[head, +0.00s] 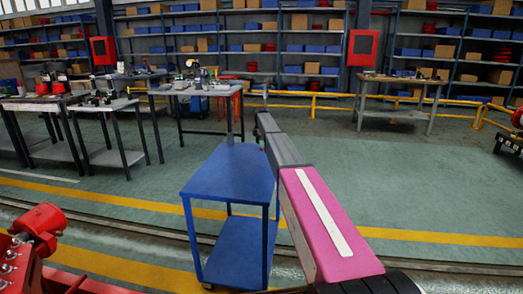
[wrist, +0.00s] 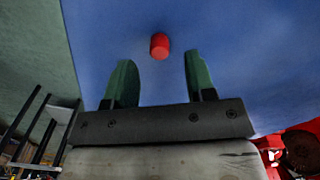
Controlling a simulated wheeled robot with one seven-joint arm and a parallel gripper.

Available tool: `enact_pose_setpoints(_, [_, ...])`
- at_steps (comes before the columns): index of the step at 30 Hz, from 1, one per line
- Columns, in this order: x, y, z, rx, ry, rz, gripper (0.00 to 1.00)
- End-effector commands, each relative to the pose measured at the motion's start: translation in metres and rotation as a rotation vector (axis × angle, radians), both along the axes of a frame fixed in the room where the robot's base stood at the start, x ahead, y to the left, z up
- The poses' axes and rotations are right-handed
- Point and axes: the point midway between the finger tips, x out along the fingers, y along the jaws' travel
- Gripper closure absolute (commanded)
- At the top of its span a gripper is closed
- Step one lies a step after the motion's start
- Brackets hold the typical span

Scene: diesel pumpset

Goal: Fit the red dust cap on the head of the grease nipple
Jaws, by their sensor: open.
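The red dust cap (wrist: 160,46) is a small red cylinder on the blue top of the trolley (wrist: 250,60) in the wrist view. My gripper (wrist: 159,58) is open, with its two green fingers apart. The cap appears between and just beyond the fingertips, with clear space on both sides; nothing is held. How far the fingertips are from the cap is hard to tell. In the head view my arm reaches over the right side of the blue trolley (head: 230,170), and I cannot make out the cap there. I cannot identify the grease nipple in either view.
Red machinery (head: 38,228) stands at the lower left of the head view; red parts also show in the wrist view (wrist: 300,150). Workbenches (head: 60,103) with tools stand at the left, and another bench (head: 400,82) at the back right. Open green floor (head: 420,180) lies right of the trolley.

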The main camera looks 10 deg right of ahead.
Motion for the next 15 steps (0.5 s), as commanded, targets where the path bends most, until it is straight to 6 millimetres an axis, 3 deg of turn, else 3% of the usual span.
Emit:
enact_pose_setpoints(6, [0.0,-0.001,-0.027,0.0,0.0,0.0,0.5])
enact_pose_setpoints(12, [0.0,-0.001,-0.028,0.0,-0.001,0.0,0.5])
enact_pose_setpoints(13, [0.0,-0.001,-0.028,0.0,-0.001,0.0,0.53])
enact_pose_setpoints(15, [0.0,-0.001,-0.028,0.0,-0.001,0.0,0.76])
